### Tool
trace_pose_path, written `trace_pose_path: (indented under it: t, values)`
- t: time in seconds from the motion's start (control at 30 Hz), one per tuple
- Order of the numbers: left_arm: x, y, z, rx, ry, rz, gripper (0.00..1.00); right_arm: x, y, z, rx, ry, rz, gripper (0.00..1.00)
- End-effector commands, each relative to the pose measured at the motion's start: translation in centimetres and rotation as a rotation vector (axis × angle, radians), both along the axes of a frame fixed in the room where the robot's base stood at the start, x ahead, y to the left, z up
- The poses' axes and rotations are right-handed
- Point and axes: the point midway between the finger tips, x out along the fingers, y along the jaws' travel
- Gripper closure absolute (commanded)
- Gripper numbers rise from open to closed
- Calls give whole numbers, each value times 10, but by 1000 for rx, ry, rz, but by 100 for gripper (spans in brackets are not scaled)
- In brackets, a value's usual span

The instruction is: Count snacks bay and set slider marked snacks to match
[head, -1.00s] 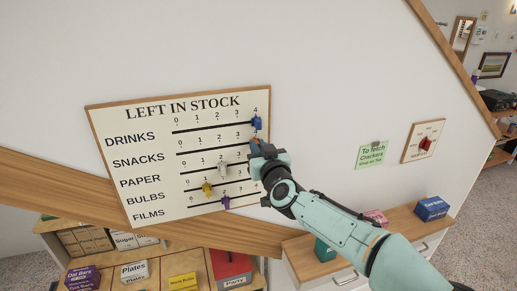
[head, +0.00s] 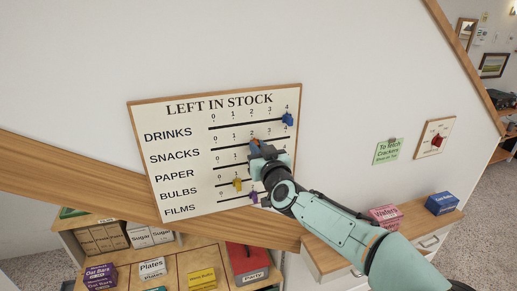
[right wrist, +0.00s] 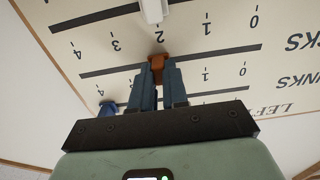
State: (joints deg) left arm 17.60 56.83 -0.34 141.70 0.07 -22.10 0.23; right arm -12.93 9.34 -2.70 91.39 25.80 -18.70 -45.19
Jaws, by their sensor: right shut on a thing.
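The stock board (head: 178,124), headed LEFT IN STOCK, hangs on the white wall. My right gripper (head: 256,150) is shut on the orange snacks slider (head: 254,142). In the right wrist view, the slider (right wrist: 158,62) sits between the fingers (right wrist: 158,88) on the second track, at about 2; the fingers hide its nearest number. The blue drinks slider (head: 288,119) is at 4. The white paper slider (right wrist: 152,8) is near 2 in the wrist view and hidden in the head view. My left gripper is out of view. No bay labelled snacks is readable.
Below are shelves with purple oat bars (head: 101,276), plates (head: 152,268), sugar boxes and a red Party box (head: 247,262). Pink (head: 385,217) and blue (head: 442,203) boxes stand on the right counter. A green crackers note (head: 388,151) and red-knob dial (head: 436,140) are on the wall.

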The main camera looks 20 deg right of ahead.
Motion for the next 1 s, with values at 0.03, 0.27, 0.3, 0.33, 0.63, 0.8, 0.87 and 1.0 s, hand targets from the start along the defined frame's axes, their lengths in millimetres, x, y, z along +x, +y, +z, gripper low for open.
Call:
trace_pose_path:
  t: [0.03, 0.27, 0.3, 0.33, 0.63, 0.8, 0.87, 1.0]
  values:
    - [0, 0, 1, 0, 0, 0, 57, 0, 1, 0, 0, 1, 2, 100]
    - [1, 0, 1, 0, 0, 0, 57, 0, 1, 0, -1, 0, 2, 100]
    - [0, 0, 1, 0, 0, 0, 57, 0, 1, 0, -1, 0, 2, 100]
    - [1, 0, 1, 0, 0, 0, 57, 0, 1, 0, -1, 0, 2, 100]
    - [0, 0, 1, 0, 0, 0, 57, 0, 0, 0, 0, 0, 1, 60]
    - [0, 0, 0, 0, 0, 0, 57, -1, 0, 0, 0, 0, 1, 60]
    - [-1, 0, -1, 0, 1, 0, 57, -5, 0, 0, 0, -1, 1, 60]
    - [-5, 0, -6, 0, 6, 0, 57, -25, 0, 0, 1, -1, 1, 60]
